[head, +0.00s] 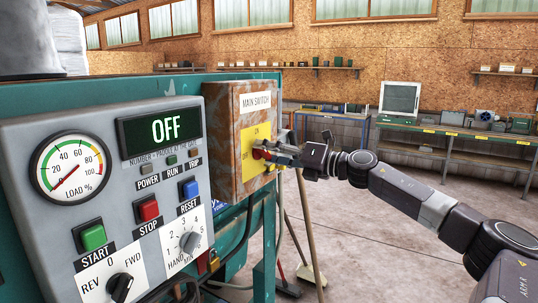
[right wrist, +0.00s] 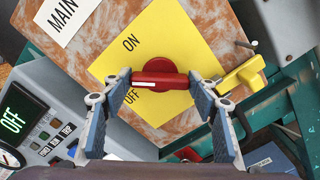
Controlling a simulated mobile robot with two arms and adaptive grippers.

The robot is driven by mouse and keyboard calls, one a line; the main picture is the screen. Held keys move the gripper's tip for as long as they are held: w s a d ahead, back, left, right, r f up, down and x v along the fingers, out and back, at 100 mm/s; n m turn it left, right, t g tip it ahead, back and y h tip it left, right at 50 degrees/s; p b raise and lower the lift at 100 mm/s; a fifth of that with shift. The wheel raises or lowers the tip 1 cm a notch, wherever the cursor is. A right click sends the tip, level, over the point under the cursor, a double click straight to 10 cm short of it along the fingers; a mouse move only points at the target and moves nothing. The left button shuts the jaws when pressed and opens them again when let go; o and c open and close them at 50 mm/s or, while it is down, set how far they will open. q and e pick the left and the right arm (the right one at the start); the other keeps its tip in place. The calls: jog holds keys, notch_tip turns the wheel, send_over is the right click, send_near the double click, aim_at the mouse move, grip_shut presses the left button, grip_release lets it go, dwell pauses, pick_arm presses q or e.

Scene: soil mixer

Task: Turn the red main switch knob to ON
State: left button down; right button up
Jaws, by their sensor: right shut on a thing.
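The red main switch knob (head: 258,153) sits on a yellow plate (head: 243,168) on the rusty switch box (head: 223,103), under a MAIN SWITCH label. In the right wrist view the knob (right wrist: 160,79) is a bar handle with a white mark at its left end. The mark points nearer the OFF print than the ON print. My right gripper (head: 271,156) is shut on the knob, a finger at each end of the bar. My left gripper is not in view.
A grey control panel (head: 115,190) beside the box has a display (head: 165,128) reading OFF, buttons and a gauge. A yellow latch-like part (right wrist: 242,76) sticks out by the box edge. A broom (head: 312,235) stands behind. Open floor lies at right.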

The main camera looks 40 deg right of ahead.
jog(key=shift+m+p, duration=0.55)
jog(key=shift+m, duration=4.05)
jog(key=o, duration=1.2)
jog(key=shift+c, duration=0.2)
